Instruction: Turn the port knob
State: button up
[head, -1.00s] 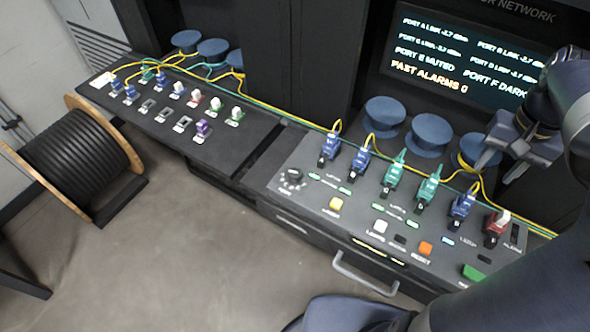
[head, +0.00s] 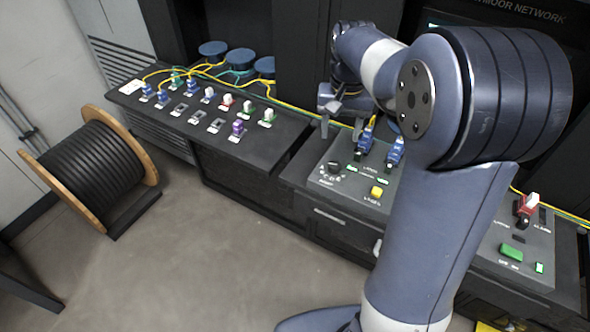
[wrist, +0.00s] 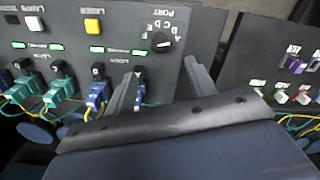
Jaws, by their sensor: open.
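The port knob (head: 334,168) is a round black dial at the left end of the right-hand panel, with port letters around it. In the wrist view the knob (wrist: 160,42) shows beyond the fingertips, between their lines, with the letters C, D and E readable nearby. My gripper (head: 340,127) is open and empty, above and behind the knob in the head view. In the wrist view my gripper (wrist: 160,68) has its two fingers spread apart, and neither visibly touches the knob.
Blue plugs (head: 366,138) with yellow cables stand just right of the knob; one is close to a finger in the wrist view. A yellow button (head: 376,192) is near the knob. The left panel (head: 200,135) holds several plugs. My arm hides the panel's middle.

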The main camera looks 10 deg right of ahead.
aim_at(335, 164)
notch_tip(335, 164, down, 11)
jog(key=shift+r+p, duration=0.1)
jog(key=shift+p, duration=0.3)
jog(key=c, duration=1)
